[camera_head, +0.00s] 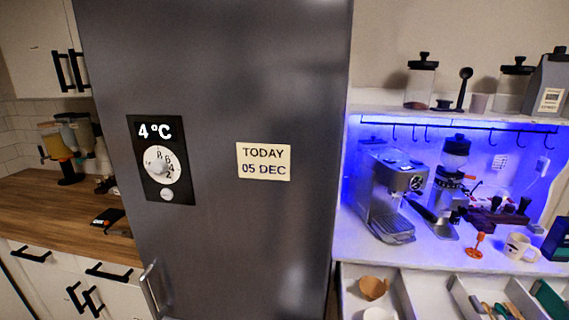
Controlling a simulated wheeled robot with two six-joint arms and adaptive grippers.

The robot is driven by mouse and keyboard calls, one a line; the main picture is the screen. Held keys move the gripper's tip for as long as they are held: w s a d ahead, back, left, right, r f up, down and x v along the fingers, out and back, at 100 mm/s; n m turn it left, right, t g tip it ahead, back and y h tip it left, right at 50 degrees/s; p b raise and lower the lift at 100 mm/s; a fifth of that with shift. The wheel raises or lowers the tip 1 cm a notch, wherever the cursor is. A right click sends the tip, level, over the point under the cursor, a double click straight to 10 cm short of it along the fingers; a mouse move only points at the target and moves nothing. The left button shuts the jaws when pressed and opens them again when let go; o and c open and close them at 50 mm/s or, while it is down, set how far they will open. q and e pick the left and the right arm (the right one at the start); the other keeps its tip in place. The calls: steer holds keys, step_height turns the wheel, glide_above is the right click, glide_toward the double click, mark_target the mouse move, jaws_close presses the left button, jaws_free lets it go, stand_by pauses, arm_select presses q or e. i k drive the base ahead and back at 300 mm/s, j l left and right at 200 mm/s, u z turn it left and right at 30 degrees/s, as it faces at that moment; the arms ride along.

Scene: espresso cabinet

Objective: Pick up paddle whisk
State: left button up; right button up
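I cannot pick out a paddle whisk for certain. A small orange tool (477,245) with a thin stem stands on the white counter (436,257), in front of the grinder (447,195). Several thin utensils (500,311) in green, wood and other colours lie in an open drawer (465,296) at the bottom right, cut by the picture's edge and too small to tell apart. Neither of my grippers shows in the head view.
A large grey fridge (215,110) fills the middle. An espresso machine (392,196) and a white mug (518,246) stand on the blue-lit counter. Another drawer below holds an orange-brown bowl (372,288). A wooden counter (55,205) is on the left.

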mark_target(481, 236)
steer(key=z, duration=1.9)
